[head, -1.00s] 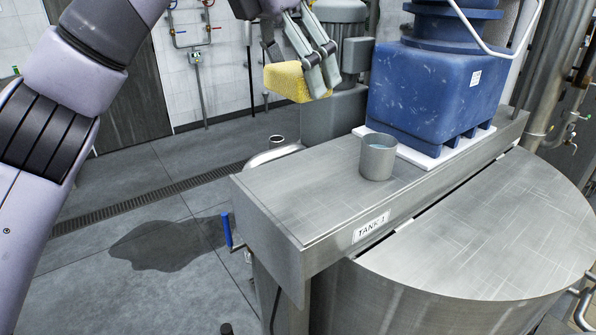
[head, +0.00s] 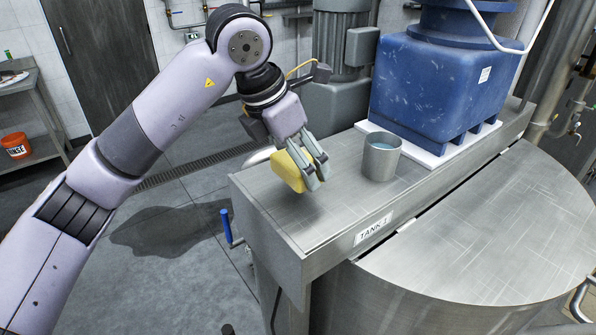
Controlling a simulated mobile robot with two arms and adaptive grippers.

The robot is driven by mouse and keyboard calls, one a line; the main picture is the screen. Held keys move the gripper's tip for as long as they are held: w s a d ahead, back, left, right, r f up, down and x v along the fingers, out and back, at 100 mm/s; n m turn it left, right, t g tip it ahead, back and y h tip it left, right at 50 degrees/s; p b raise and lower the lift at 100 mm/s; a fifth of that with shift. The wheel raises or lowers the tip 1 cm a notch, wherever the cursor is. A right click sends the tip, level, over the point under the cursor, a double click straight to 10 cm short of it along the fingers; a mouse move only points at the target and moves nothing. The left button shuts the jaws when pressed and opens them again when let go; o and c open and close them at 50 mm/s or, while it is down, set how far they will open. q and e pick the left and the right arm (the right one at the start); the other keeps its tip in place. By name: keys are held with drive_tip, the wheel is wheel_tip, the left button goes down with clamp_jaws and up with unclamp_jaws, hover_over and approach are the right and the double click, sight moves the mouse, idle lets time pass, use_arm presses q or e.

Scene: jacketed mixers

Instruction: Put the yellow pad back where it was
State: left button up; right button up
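The yellow pad (head: 291,172) is a thick block held at a tilt over the left part of the steel tank-top ledge (head: 330,215). My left gripper (head: 316,178) comes in from the upper left, with its fingers closed on the pad. The pad is low over the ledge, left of the steel cup; I cannot tell whether it touches the metal. The fingers hide part of its right side. My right gripper is not in the view.
A steel cup (head: 381,157) with bluish liquid stands on the ledge. Behind it, a blue container (head: 440,95) sits on a white board (head: 425,158). The ledge's front left, above the "TANK 1" label (head: 373,229), is clear. A blue-handled valve (head: 226,226) sticks out at the left.

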use_arm(q)
wheel_tip(320, 180, down, 3)
drive_tip(key=shift+s+f+p, duration=0.1)
drive_tip(key=shift+s+p, duration=0.05)
drive_tip(key=shift+p, duration=0.4)
drive_tip(key=shift+f, duration=0.45)
drive_tip(key=o, duration=1)
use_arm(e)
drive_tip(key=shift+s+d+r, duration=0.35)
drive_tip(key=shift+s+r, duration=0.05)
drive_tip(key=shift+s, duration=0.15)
